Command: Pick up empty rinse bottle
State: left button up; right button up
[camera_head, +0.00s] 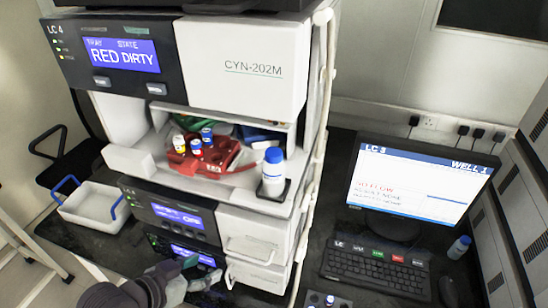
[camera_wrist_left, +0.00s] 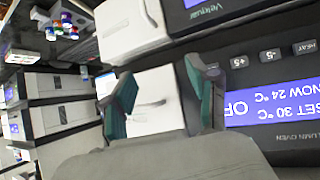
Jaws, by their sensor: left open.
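A white bottle with a blue cap (camera_head: 272,172) stands upright on a small dark holder at the right end of the instrument's open shelf. A second, smaller-looking blue-capped bottle (camera_head: 459,247) stands on the dark bench right of the monitor. I cannot tell from the frames which is empty. My left gripper (camera_head: 201,272) is low at the front of the instrument stack, below and left of the shelf bottle and apart from it. Its teal fingers are spread with nothing between them, as the left wrist view (camera_wrist_left: 160,70) also shows. My right gripper is not in view.
A red tray (camera_head: 205,160) with several capped vials is on the shelf. A white bin with blue handles (camera_head: 92,208) stands at left. The monitor (camera_head: 420,185) and keyboard (camera_head: 375,268) fill the right bench. White tubing (camera_head: 318,120) runs down the stack's right side.

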pick_arm(q)
notch_tip(320, 180, up, 13)
jog(key=w+d+m+t+h, duration=0.1)
jog(key=d+m+h, duration=0.2)
jog(key=h, duration=0.2)
jog(key=m+h, duration=0.2)
jog(key=h, duration=0.2)
send_near(266, 159)
jog(key=s+a, duration=0.1)
jog(key=s, duration=0.1)
jog(key=b+x, duration=0.5)
jog(key=x, duration=0.2)
jog(key=shift+w+r, duration=0.2)
jog(key=shift+w, duration=0.15)
jog(key=shift+w+d+f, duration=0.1)
jog(key=shift+w+d, duration=0.15)
jog(key=shift+d, duration=0.25)
jog(key=shift+w+d+p, duration=0.25)
jog(key=shift+p, duration=0.15)
jog(key=p+x, duration=0.1)
jog(key=x, duration=0.2)
jog(key=shift+w+d+p, duration=0.15)
jog(key=shift+w+p, duration=0.2)
jog(key=shift+w+d+f, duration=0.2)
jog(key=shift+d, duration=0.15)
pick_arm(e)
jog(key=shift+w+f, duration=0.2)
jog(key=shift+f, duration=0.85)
